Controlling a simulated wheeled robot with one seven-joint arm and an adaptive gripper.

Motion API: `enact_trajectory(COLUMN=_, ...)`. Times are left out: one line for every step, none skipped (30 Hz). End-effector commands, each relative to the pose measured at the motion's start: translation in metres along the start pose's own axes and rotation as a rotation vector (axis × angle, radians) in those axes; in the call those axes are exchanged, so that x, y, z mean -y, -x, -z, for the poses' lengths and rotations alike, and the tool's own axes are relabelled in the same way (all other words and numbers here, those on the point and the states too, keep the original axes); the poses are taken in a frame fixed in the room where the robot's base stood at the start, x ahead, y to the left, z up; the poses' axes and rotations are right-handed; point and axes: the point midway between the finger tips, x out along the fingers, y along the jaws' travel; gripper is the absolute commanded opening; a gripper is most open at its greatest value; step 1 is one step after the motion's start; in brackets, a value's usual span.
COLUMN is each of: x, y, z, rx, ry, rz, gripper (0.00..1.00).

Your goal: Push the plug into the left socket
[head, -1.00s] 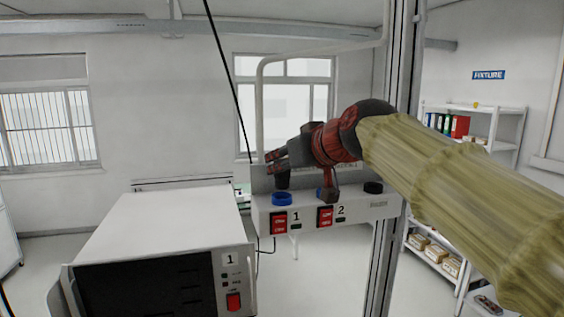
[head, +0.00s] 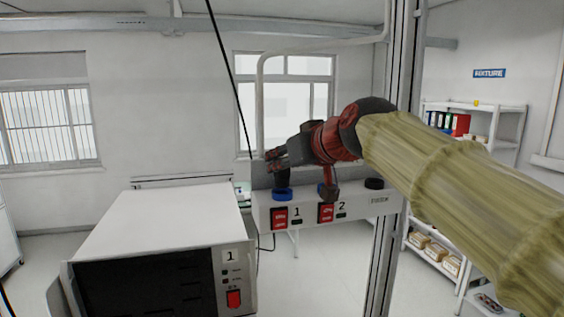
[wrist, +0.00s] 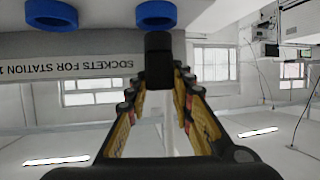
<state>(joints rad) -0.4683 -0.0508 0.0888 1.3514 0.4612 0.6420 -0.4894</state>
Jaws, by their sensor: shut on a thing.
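The left socket is a blue ring (head: 282,194) above the label 1 on a white socket box (head: 362,206). A second blue ring (head: 321,187) above the label 2 is partly hidden behind my arm parts. My gripper (head: 274,158) is above the left ring, shut on a dark plug (head: 282,181). The plug's lower end meets the left ring; how deep it sits is unclear. In the upside-down wrist view, the plug (wrist: 158,58) is between my fingers, its end close to one blue ring (wrist: 157,14). The other ring (wrist: 52,14) is beside it.
Red switches (head: 279,218) are on the box front. A black round fitting (head: 374,183) is at its right end. A white-topped instrument (head: 155,225) stands at the lower left, an upright metal post (head: 381,265) at the right. A cable (head: 228,75) hangs nearby.

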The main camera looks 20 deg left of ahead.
Motion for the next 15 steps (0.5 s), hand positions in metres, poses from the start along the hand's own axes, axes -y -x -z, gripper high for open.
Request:
enact_trajectory(x=0.0000, y=0.0002, z=0.0003, rx=0.000, ry=0.000, rz=0.000, gripper=0.00)
enact_trajectory(x=0.0000, y=0.0002, z=0.0003, rx=0.000, ry=0.000, rz=0.000, gripper=0.00)
enact_trajectory(x=0.0000, y=0.0001, z=0.0002, rx=0.000, ry=0.000, rz=0.000, gripper=0.00)
enact_trajectory(x=0.0000, y=0.0001, z=0.0001, rx=0.000, ry=0.000, rz=0.000, gripper=0.00)
enact_trajectory(x=0.0000, y=0.0000, z=-0.0001, rx=0.000, ry=0.000, rz=0.000, gripper=0.00)
enact_trajectory(x=-0.0001, y=-0.0001, z=-0.0005, rx=0.000, ry=0.000, rz=0.000, gripper=0.00)
enact_trajectory(x=-0.0001, y=-0.0003, z=-0.0009, rx=0.000, ry=0.000, rz=0.000, gripper=0.00)
enact_trajectory(x=-0.0001, y=-0.0004, z=-0.0013, rx=0.000, ry=0.000, rz=0.000, gripper=0.00)
enact_trajectory(x=-0.0001, y=-0.0006, z=-0.0019, rx=-0.001, ry=0.000, rz=0.000, gripper=0.00)
enact_trajectory(x=-0.0001, y=-0.0008, z=-0.0024, rx=0.000, ry=0.000, rz=0.000, gripper=0.00)
enact_trajectory(x=-0.0002, y=-0.0010, z=-0.0029, rx=0.000, ry=0.000, rz=0.000, gripper=0.00)
enact_trajectory(x=-0.0002, y=-0.0013, z=-0.0036, rx=0.000, ry=0.000, rz=0.000, gripper=0.00)
enact_trajectory(x=-0.0002, y=-0.0014, z=-0.0040, rx=0.000, ry=0.000, rz=0.000, gripper=0.00)
enact_trajectory(x=-0.0002, y=-0.0015, z=-0.0044, rx=-0.001, ry=0.000, rz=0.000, gripper=0.00)
enact_trajectory(x=-0.0003, y=-0.0018, z=-0.0051, rx=0.000, ry=0.000, rz=0.000, gripper=0.00)
